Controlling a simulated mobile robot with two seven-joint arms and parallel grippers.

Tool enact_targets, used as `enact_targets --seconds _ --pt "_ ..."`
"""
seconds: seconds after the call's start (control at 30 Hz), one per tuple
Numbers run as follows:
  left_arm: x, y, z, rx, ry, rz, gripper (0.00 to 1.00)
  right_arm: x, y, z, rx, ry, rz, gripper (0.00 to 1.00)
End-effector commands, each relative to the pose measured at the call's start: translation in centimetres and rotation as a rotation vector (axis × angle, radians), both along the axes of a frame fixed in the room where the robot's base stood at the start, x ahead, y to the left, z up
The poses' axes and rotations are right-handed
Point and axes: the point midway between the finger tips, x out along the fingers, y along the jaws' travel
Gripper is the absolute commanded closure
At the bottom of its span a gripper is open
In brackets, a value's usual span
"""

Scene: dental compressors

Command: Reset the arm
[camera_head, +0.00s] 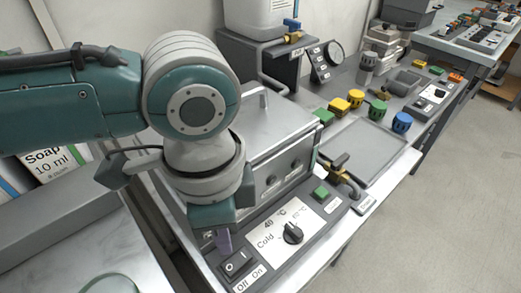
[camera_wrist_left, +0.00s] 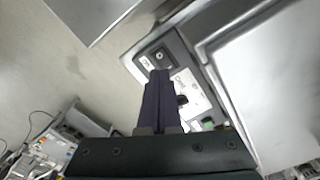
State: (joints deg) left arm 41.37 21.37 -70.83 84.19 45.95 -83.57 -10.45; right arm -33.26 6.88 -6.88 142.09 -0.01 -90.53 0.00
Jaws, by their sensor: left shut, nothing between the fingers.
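My left arm (camera_head: 190,110) comes in from the left in the head view. Its gripper (camera_head: 222,240) points down beside the control panel, close to the off/on switch (camera_head: 238,265). In the left wrist view the dark fingers of my left gripper (camera_wrist_left: 160,78) are together with nothing between them. Past the fingertips the control panel shows. It has a black dial (camera_head: 293,233) with temperature markings and a green button (camera_head: 321,192). I cannot tell whether the fingertips touch the panel. My right gripper is not in view.
A metal box (camera_head: 275,165) stands behind the panel. A grey tray (camera_head: 368,153) lies to the right, with yellow, blue and green knobs (camera_head: 374,110) behind it. A brass tap (camera_head: 340,170) rises beside the panel. Open floor (camera_head: 440,220) is at the right.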

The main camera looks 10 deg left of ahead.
Motion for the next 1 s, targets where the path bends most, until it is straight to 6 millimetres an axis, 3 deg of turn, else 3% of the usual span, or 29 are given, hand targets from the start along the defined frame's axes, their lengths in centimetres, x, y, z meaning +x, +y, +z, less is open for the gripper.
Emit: enact_targets --seconds 0.47,0.63,0.77,0.87,1.0 --pt "-0.4 -0.6 0.0 -0.016 0.001 -0.001 1.00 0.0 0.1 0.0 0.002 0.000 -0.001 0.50" --pt "-3.6 -4.7 1.1 -0.158 -0.001 0.029 1.00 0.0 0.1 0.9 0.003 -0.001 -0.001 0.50" --pt "-5.9 -7.3 3.7 -0.312 -0.038 0.166 1.00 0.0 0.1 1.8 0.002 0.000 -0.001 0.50" --pt "-6.7 -6.6 5.6 -0.379 -0.079 0.333 1.00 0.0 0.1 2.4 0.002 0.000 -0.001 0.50" --pt "-7.6 -2.8 7.1 -0.384 -0.139 0.572 1.00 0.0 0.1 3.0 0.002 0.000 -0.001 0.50"
